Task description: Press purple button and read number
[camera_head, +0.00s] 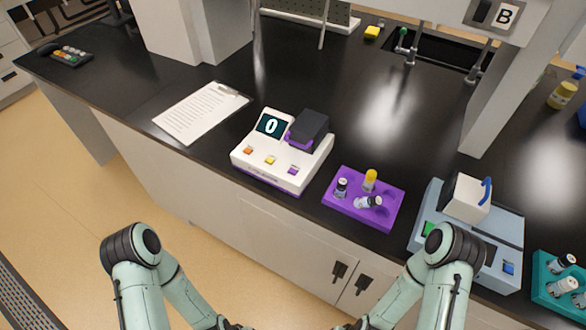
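A white device (262,172) with a purple base stands near the front edge of the black counter. Its small dark screen (270,125) reads 0. Three buttons sit on its front: an orange button (248,150), a yellow button (270,160) and the purple button (292,171) at the right. A dark block with purple trim (308,129) is on the device's back right. Both my arms show at the bottom, with their forearms running down toward the bottom middle. My grippers are below the frame, away from the device.
A purple tray (385,216) with vials stands right of the device. Further right are a blue-grey machine (508,232) and a teal rack (545,262) with vials. A clipboard (203,110) lies to the left. A sink (437,55) is behind. Counter behind the device is clear.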

